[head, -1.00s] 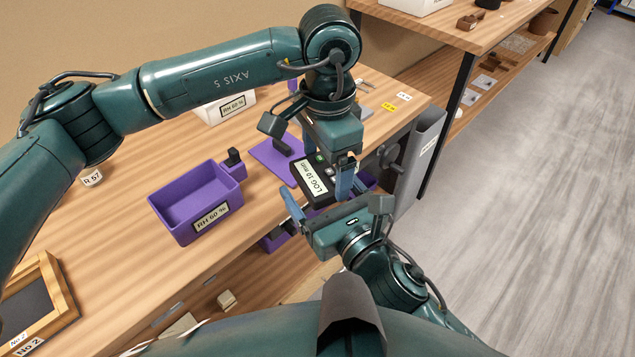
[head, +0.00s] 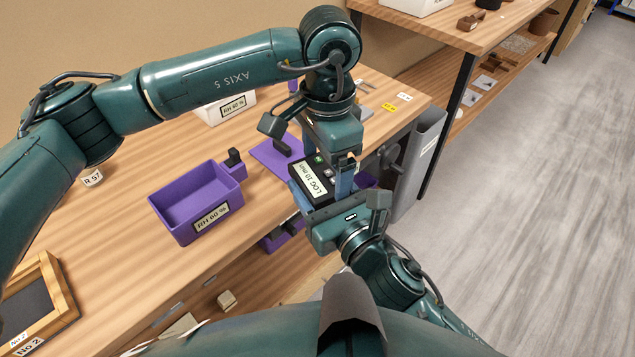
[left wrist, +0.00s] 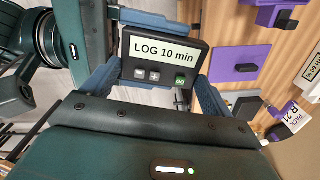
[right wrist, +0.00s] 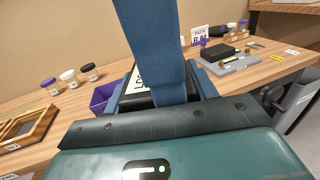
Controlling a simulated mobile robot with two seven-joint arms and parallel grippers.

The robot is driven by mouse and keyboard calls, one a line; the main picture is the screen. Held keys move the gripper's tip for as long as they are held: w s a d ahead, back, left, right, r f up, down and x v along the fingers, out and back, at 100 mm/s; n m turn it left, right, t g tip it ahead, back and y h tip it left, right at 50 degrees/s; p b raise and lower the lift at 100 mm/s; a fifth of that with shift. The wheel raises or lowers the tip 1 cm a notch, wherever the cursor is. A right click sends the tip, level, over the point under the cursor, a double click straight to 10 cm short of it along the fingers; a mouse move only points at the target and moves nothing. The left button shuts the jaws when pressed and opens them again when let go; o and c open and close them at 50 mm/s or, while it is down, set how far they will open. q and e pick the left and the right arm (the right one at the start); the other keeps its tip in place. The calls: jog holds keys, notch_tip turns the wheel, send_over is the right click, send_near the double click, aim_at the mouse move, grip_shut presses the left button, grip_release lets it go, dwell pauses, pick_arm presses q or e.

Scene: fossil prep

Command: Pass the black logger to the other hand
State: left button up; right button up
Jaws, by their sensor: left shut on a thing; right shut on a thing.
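The black logger (head: 313,184), with a white "LOG 10 min" label and small buttons, is held above the area at the bench's front edge. My left gripper (head: 328,168) reaches down from above and is shut on it; the left wrist view shows the logger (left wrist: 163,62) between its blue fingers. My right gripper (head: 326,203) comes from below and is shut on the logger's near end. In the right wrist view the logger (right wrist: 138,101) is largely hidden behind a blue finger of my left gripper.
A purple plate (head: 268,154) lies behind the logger. A wooden frame (head: 62,290) is at the front left. A grey holder (head: 424,160) hangs at the bench's right end.

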pick_arm(q)
jog(key=o, duration=0.6)
jog(key=shift+w+d+r, duration=0.1)
pick_arm(e)
jog(key=shift+s+a+r, duration=0.1)
jog(key=shift+s+a, duration=0.15)
jog(key=shift+a, duration=0.05)
jog(key=shift+c, duration=0.2)
pick_arm(q)
jog(key=shift+o, duration=1.3)
pick_arm(e)
jog(key=shift+w+d, duration=0.1)
